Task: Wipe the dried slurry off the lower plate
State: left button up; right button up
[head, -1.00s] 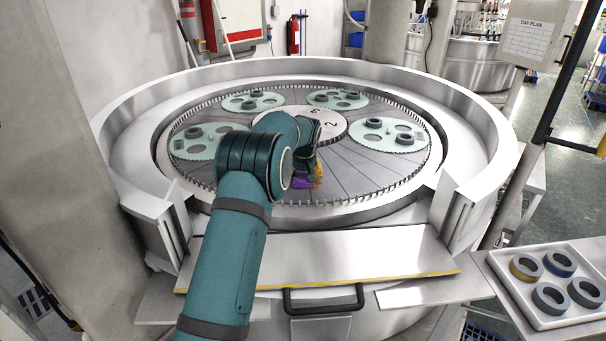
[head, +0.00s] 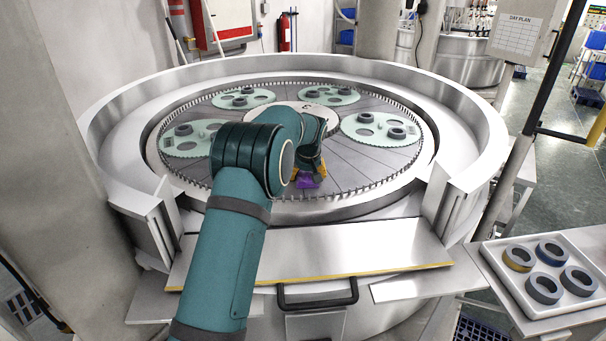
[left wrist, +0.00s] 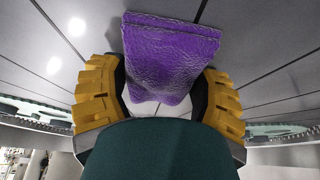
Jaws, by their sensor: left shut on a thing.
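The lower plate (head: 345,172) is a round grey surface with dark radial grooves, inside a toothed ring. My left arm reaches over its front part. My left gripper (head: 311,176) is shut on a purple cloth (head: 306,182), low over the front middle of the plate. In the left wrist view the yellow fingers pinch the folded cloth (left wrist: 172,55), and the plate (left wrist: 262,60) lies right behind it. I cannot tell whether the cloth touches the plate. I make out no dried slurry; the arm hides part of the plate. My right gripper is not in view.
Several pale green toothed carriers (head: 381,129) with dark rings lie on the plate around a light centre hub (head: 290,112). A raised steel rim (head: 460,150) surrounds it. A front shelf (head: 350,255) and a white tray (head: 520,293) of rings stand nearer.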

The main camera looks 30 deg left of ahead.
pick_arm(q)
jog(key=shift+s+d+f+b, duration=0.15)
jog(key=shift+d+b, duration=0.25)
jog(key=shift+d, duration=1.15)
jog(key=shift+a+r+p, duration=0.2)
jog(key=shift+a+p, duration=0.55)
jog(key=shift+a, duration=1)
jog(key=shift+w+a+f+p, duration=0.15)
jog(key=shift+a+p, duration=0.15)
jog(key=shift+a, duration=0.65)
jog(key=shift+w+a+f+p, duration=0.15)
jog(key=shift+a+p, duration=0.15)
jog(key=shift+a, duration=0.65)
jog(key=shift+r, duration=0.1)
notch_tip(320, 180, up, 4)
jog(key=p, duration=0.3)
jog(key=shift+r, duration=1)
